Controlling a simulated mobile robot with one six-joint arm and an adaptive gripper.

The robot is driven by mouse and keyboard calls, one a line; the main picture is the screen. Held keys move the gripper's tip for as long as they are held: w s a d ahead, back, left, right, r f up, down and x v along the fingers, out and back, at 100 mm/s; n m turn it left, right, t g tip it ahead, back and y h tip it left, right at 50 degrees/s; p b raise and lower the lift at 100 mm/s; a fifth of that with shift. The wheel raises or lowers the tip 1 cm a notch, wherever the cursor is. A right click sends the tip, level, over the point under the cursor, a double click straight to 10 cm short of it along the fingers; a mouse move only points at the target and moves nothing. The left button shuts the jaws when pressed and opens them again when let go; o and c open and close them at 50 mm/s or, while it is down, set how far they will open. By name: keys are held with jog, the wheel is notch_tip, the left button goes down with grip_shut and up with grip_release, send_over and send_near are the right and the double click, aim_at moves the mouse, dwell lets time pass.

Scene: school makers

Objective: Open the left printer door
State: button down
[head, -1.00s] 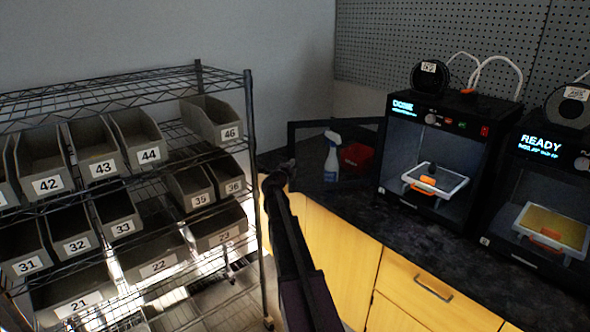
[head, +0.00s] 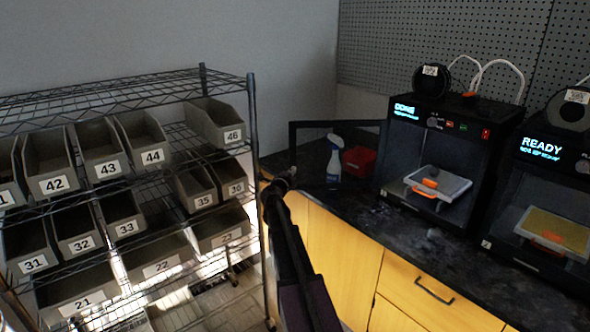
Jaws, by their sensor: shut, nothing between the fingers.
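The left printer (head: 452,118) stands on the dark counter with "DONE" on its screen. Its door (head: 291,142), a dark frame with a clear pane, stands swung wide open to the left, and the printer's front is open. Inside is a light bed (head: 448,183) with an orange clip at its front. My gripper (head: 290,172) is small and dark in view, near the door's outer lower edge. It looks shut and empty; whether it touches the door I cannot tell.
A spray bottle (head: 333,162) and a red bin (head: 359,160) stand by the open door. A small grey piece (head: 433,234) lies on the counter (head: 470,262). The right printer (head: 548,150) reads "READY". A wire shelf (head: 252,130) with numbered bins stands left.

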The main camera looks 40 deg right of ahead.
jog(key=s+a, duration=0.2)
jog(key=a, duration=0.6)
jog(key=shift+a, duration=0.2)
dwell(0.3)
jog(key=w+a+r+n+t+y+p, duration=0.2)
jog(key=a+n+t+y, duration=0.25)
jog(key=a+n, duration=0.3)
jog(key=w+a+r+n+t+y+p, duration=0.1)
jog(key=a+r+n+t+y, duration=0.15)
jog(key=a+n+y, duration=0.5)
jog(key=s+a+f+n+g+y+p, duration=0.1)
jog(key=s+a+f+n+y, duration=0.15)
jog(key=a, duration=0.45)
jog(key=s+a+f+n+g+y+p, duration=0.1)
jog(key=a+f+n+g+y+p, duration=0.2)
jog(key=a, duration=0.4)
jog(key=s+a+f+n+g+y+p, duration=0.1)
jog(key=s+a+f+n+g, duration=0.45)
jog(key=s, duration=0.45)
jog(key=s+f+n+g+h+p, duration=0.1)
jog(key=s+g, duration=0.6)
jog(key=s, duration=0.8)
jog(key=shift+s+d+f+n+h+p, duration=0.35)
jog(key=shift+n+h+p, duration=0.45)
jog(key=shift+n+h, duration=0.4)
